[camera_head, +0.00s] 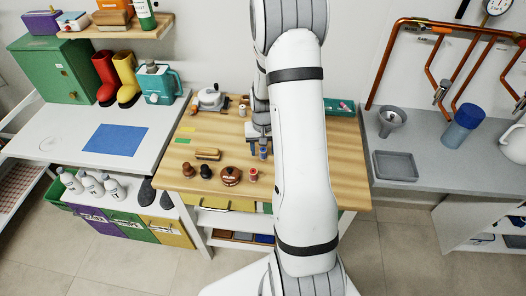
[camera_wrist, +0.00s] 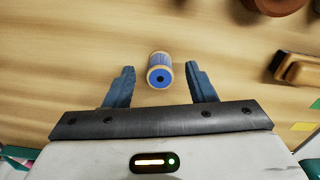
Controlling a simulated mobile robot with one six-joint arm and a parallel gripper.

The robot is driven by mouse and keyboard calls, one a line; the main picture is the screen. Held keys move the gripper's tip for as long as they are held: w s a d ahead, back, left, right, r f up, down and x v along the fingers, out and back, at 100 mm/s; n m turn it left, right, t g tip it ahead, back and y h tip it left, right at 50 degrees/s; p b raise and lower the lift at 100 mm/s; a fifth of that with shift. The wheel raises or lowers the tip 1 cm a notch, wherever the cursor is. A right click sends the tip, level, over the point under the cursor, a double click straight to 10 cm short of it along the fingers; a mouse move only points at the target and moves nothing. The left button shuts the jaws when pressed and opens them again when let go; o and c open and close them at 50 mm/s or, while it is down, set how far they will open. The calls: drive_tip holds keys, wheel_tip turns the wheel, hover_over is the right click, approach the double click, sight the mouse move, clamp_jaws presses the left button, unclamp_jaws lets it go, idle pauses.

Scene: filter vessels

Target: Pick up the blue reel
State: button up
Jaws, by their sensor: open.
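The blue reel (camera_wrist: 160,71) is a small spool with pale wooden ends and blue thread. In the wrist view it lies between the two fingers of my gripper (camera_wrist: 161,82), near the level of their tips, with a gap on both sides. In the head view the blue reel (camera_head: 263,153) is on the wooden table, just below my gripper (camera_head: 258,143), beside my white arm. My gripper is open and empty. My arm hides part of the table behind it.
The wooden table (camera_head: 215,133) also holds a red reel (camera_head: 253,175), a brown round object (camera_head: 231,176), dark stamp-like objects (camera_head: 206,171), a wooden brush (camera_head: 208,154) and a white device (camera_head: 211,98). A teal tray (camera_head: 340,107) is at the back right.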

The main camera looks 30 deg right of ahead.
drive_tip(key=shift+f, duration=0.6)
drive_tip(key=shift+c, duration=0.4)
drive_tip(key=c, duration=1)
drive_tip(key=shift+o, duration=0.2)
drive_tip(key=shift+r, duration=0.1)
